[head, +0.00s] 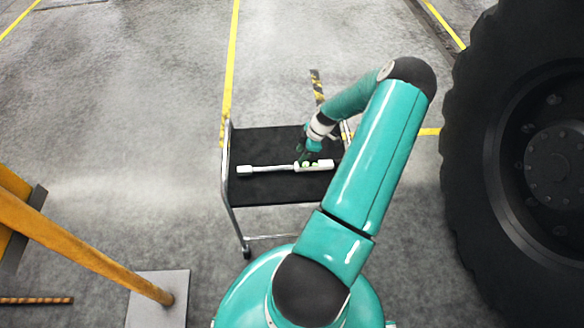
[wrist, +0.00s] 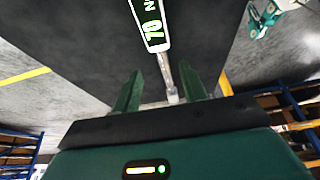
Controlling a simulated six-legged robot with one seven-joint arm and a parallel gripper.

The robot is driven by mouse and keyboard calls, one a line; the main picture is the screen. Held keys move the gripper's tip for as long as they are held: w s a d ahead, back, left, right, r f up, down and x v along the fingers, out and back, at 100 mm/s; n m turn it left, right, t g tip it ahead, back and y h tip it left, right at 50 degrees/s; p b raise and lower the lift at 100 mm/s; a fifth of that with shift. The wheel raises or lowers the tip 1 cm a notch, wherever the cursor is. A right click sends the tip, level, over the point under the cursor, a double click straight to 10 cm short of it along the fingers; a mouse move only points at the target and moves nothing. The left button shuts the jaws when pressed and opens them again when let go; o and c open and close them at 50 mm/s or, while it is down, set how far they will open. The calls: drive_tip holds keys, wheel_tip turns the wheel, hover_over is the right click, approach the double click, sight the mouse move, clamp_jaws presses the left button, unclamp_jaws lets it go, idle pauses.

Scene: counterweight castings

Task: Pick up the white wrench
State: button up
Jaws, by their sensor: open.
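The white wrench lies flat across the black top of a cart (head: 268,191) in the head view. It has a white block at its left end, a thin pale shaft (head: 273,169) and a thicker white body with green marks at its right. My gripper (head: 304,162) is over the wrench, near where shaft and body meet. In the wrist view my gripper (wrist: 161,69) is open, with the shaft showing between its fingers; contact cannot be told.
The cart has metal rails at its sides. A large black tyre (head: 475,150) stands at the right. A yellow post (head: 85,250) on a grey base is at the lower left. Open concrete floor with yellow lines lies left of the cart.

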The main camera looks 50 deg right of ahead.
sight(292, 166)
drive_tip(key=x, duration=0.8)
drive_tip(key=shift+w+a, duration=0.1)
drive_tip(key=shift+a, duration=0.05)
drive_tip(key=shift+r, duration=0.1)
drive_tip(key=shift+c, duration=0.4)
drive_tip(key=c, duration=0.7)
drive_tip(key=shift+c, duration=0.7)
drive_tip(key=shift+r, duration=0.2)
